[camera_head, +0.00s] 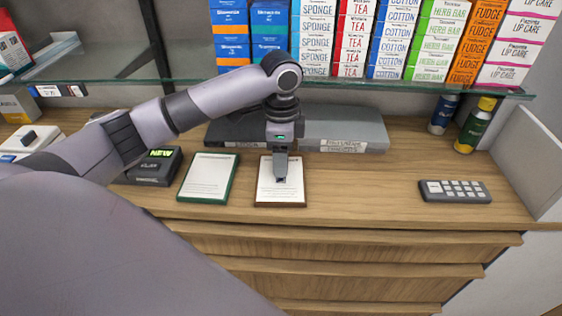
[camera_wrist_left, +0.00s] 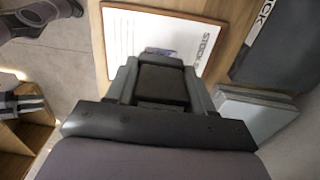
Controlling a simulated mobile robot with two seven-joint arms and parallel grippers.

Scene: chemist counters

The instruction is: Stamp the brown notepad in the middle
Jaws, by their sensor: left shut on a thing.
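The brown notepad (camera_head: 292,195) lies on the wooden counter, a white printed sheet on a brown board. In the left wrist view its white page (camera_wrist_left: 125,40) shows beyond the gripper. My left gripper (camera_head: 281,180) points down over the middle of the page, shut on a small dark thing that looks like the stamp. In the left wrist view a bit of bluish purple (camera_wrist_left: 160,52) shows at the fingertips; the rest is hidden. I cannot tell whether the held thing touches the paper.
A green notepad (camera_head: 208,178) lies just left. A black box marked NEW (camera_head: 155,165) is further left. Long grey boxes (camera_head: 345,130) stand behind. A grey keypad-like device (camera_head: 455,191) and bottles (camera_head: 474,128) are at right. A glass shelf (camera_head: 400,86) with boxes overhangs the back.

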